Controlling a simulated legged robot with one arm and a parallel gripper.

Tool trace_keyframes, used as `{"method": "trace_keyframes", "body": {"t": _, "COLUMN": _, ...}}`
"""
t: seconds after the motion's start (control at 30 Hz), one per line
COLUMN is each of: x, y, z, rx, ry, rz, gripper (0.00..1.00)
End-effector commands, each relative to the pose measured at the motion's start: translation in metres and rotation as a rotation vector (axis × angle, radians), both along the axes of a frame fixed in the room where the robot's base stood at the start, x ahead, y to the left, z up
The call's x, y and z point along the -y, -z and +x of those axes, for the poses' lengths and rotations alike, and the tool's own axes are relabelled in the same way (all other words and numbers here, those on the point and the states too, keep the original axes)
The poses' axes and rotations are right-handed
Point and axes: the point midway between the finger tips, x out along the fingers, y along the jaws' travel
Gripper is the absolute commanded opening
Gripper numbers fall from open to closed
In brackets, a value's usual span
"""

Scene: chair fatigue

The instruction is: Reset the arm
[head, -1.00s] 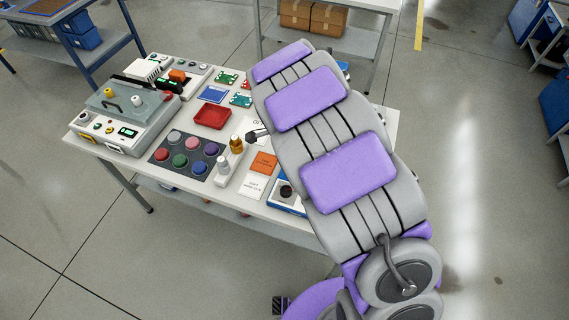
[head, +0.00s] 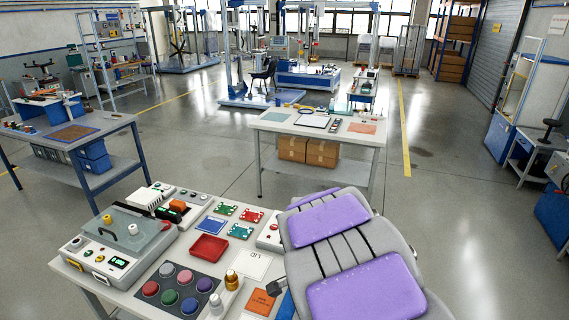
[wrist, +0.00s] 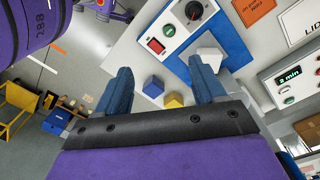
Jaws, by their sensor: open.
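My arm, purple and grey, fills the lower right of the head view and reaches over the workbench (head: 143,287). Its far end hides part of the bench. In the wrist view my gripper (wrist: 163,80) has two blue fingers spread wide apart with nothing held between them. A blue cube (wrist: 153,86) and a yellow cube (wrist: 174,99) show in the gap between the fingers, beyond the dark gripper body. A white control box with a red switch (wrist: 157,46) and a black knob (wrist: 194,10) lies past the fingertips on a blue mat.
The bench holds a lidded tester (head: 120,235), a red tray (head: 209,248), a dark pad with several coloured round pieces (head: 178,288) and small green boards (head: 225,209). Another table (head: 320,125) with cardboard boxes below stands behind. Open floor (head: 450,200) lies to the right.

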Motion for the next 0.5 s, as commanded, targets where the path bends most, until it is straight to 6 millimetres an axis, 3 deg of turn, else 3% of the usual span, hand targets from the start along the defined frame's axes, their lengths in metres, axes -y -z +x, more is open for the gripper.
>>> {"method": "trace_keyframes", "body": {"t": 0.2, "x": 0.034, "y": -0.028, "z": -0.061, "rx": -0.032, "ry": -0.205, "rz": 0.017, "gripper": 0.69}}
{"method": "trace_keyframes", "body": {"t": 0.5, "x": 0.063, "y": -0.045, "z": -0.157, "rx": -0.079, "ry": -0.536, "rz": 0.060, "gripper": 0.69}}
